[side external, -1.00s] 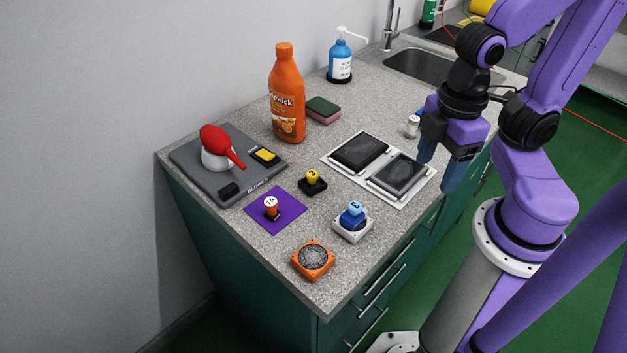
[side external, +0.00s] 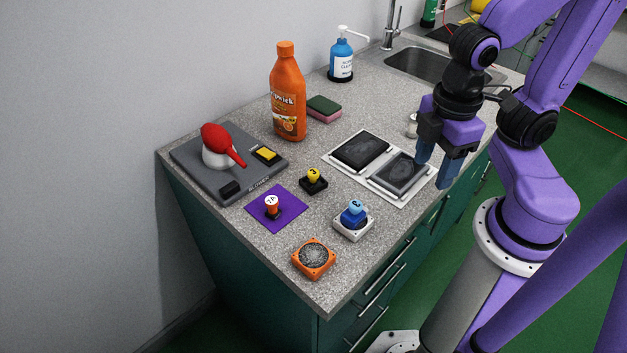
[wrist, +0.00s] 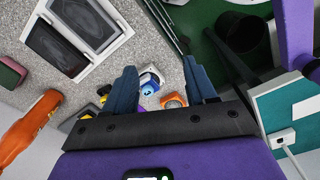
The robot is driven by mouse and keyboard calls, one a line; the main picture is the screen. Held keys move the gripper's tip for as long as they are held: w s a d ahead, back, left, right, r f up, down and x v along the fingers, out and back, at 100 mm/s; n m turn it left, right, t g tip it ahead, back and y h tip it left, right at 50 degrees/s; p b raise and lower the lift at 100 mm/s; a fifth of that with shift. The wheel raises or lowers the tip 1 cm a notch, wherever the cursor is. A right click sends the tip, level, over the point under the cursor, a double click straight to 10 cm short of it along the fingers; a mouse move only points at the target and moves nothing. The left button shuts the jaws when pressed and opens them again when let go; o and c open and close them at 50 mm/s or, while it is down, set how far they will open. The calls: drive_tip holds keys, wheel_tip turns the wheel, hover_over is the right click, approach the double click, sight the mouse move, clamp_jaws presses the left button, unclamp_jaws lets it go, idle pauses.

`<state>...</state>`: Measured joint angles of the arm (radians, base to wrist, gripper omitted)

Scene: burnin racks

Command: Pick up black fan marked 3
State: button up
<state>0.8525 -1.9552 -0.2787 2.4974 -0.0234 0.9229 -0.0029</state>
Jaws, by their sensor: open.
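The black fan marked 3 (side external: 313,182) sits on the counter, a small black square base with a yellow knob on top. It stands between the purple mat and the white tray.
Close by are a white fan with a blue top (side external: 353,220), an orange fan (side external: 313,259) and a purple mat (side external: 293,207) bearing an orange-topped piece (side external: 271,205). A white two-bay tray (side external: 375,186), orange bottle (side external: 288,95), sponge (side external: 324,109) and grey switch box (side external: 190,168) stand around.

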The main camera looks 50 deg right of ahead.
drive_tip(key=w+a+f+n+t+h, duration=0.1)
drive_tip(key=w+a+n+h, duration=0.1)
drive_tip(key=w, duration=0.1)
drive_tip(key=w+a+f+n+h, duration=0.1)
drive_tip(key=w+a+f+h, duration=0.1)
drive_tip(key=w, duration=0.1)
drive_tip(key=w+a+f+n+t+h, duration=0.1)
drive_tip(key=w+a+n+h, duration=0.1)
drive_tip(key=w, duration=0.2)
drive_tip(key=shift+f+n+t+h, duration=0.15)
drive_tip(key=shift+n+t+h, duration=0.15)
drive_tip(key=shift+h, duration=0.1)
drive_tip(key=w+a+f+n+t+h, duration=0.2)
drive_tip(key=a+n+t, duration=0.1)
drive_tip(key=a+n, duration=0.15)
drive_tip(key=n+t+h, duration=0.1)
drive_tip(key=n+t, duration=0.2)
drive_tip(key=n, duration=0.1)
approach(313, 176)
drive_tip(key=shift+m, duration=0.25)
drive_tip(key=x, duration=0.5)
drive_tip(key=shift+w+d+r, duration=0.1)
drive_tip(key=shift+d, duration=0.2)
drive_tip(key=shift+x, duration=2.95)
drive_tip(key=shift+a, duration=0.15)
clamp_jaws()
